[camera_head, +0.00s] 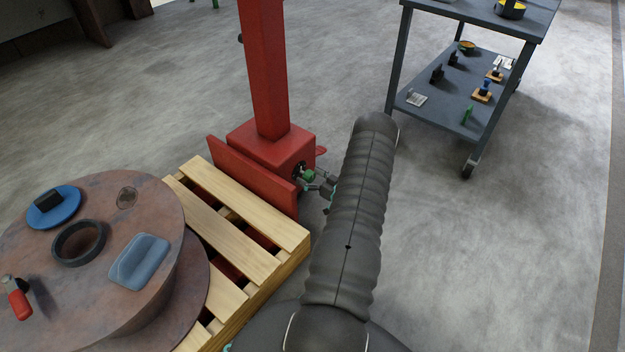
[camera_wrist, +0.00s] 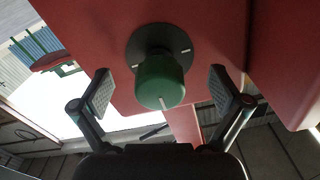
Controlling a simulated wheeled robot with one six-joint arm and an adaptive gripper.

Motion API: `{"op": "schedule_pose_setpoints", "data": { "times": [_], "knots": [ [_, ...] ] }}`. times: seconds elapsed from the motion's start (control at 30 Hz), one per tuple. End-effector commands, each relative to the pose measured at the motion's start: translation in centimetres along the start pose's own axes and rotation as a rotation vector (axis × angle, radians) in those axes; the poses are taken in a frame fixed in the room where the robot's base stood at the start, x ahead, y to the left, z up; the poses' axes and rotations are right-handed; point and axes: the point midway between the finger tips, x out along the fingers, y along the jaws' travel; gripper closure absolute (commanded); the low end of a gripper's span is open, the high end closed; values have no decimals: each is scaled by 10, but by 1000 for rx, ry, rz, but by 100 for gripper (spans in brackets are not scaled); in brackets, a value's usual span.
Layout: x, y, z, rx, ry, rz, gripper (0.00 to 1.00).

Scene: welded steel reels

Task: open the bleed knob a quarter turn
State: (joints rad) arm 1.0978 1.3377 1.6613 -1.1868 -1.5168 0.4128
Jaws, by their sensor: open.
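The bleed knob (camera_wrist: 160,82) is a green cylinder with a pale index line at its edge. It sits on a dark round plate (camera_wrist: 150,45) with light tick marks, on a red housing. In the head view the green knob (camera_head: 308,175) shows small at the side of the red block (camera_head: 268,146). My gripper (camera_wrist: 158,90) is open in the wrist view, one finger on each side of the knob, with visible gaps on both sides. In the head view my gripper (camera_head: 322,187) is close to the knob, partly hidden by my arm.
A red column rises from the block beside a wooden pallet (camera_head: 245,232). A steel reel (camera_head: 95,190) on the pallet carries a blue disc, a ring and a blue-grey pad. A grey cart (camera_head: 440,113) with small parts stands at the upper right. The floor at right is clear.

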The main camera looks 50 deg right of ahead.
Motion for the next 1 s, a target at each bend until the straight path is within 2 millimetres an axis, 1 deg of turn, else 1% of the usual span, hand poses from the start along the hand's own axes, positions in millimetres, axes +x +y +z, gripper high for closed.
{"op": "schedule_pose_setpoints", "data": {
  "times": [0.23, 0.33, 1.0],
  "knots": [
    [0, 0, 0, 1, 0, 0, 0],
    [-5, 0, 0, 1, 0, 1, 0],
    [-61, 0, 0, 1, 1, 2, 0]
  ]
}}
